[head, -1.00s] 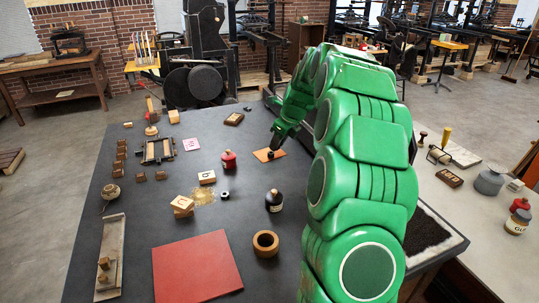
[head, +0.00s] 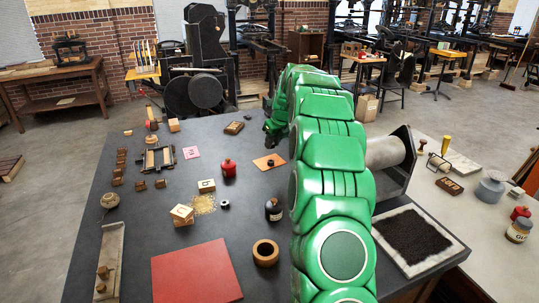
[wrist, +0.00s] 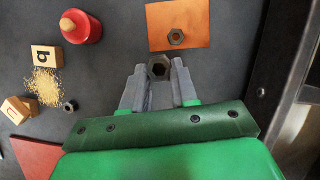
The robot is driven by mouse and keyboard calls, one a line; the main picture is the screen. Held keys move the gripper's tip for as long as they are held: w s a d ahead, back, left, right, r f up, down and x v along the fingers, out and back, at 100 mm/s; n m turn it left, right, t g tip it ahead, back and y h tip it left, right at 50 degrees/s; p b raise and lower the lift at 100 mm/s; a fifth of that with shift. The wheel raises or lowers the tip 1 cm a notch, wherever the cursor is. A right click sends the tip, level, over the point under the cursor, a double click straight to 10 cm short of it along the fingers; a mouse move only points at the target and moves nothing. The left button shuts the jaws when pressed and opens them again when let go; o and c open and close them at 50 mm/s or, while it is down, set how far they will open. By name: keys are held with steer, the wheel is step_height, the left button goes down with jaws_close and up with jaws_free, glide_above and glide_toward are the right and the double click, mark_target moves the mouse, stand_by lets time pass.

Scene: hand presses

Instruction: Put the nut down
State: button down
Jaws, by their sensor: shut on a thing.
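A dark hex nut (wrist: 159,68) sits between the fingertips of my gripper (wrist: 159,72) in the wrist view, and the fingers are shut on it. A second hex nut (wrist: 176,37) lies on an orange card (wrist: 158,14) just beyond the fingertips in that view. In the head view the card (head: 261,165) lies on the dark table with that nut (head: 270,162) on it. A smaller dark nut (wrist: 69,105) lies by some yellow grains.
A red bottle (head: 228,168) stands left of the card and a black bottle (head: 273,209) nearer. Bare tabletop surrounds the card.

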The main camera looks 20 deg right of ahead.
steer(key=w+d+f, duration=0.1)
steer(key=w+f, duration=0.1)
steer(key=w, duration=0.2)
glide_above(268, 159)
steer(key=s, duration=0.2)
steer(key=shift+w+d+f, duration=0.1)
steer(key=shift+w+f, duration=0.05)
steer(key=shift+f, duration=2.5)
steer(key=shift+f, duration=0.1)
steer(key=shift+w+f, duration=0.3)
steer(key=shift+f, duration=1.55)
steer(key=shift+f, duration=0.1)
steer(key=c, duration=0.9)
jaws_free()
steer(key=shift+o, duration=0.2)
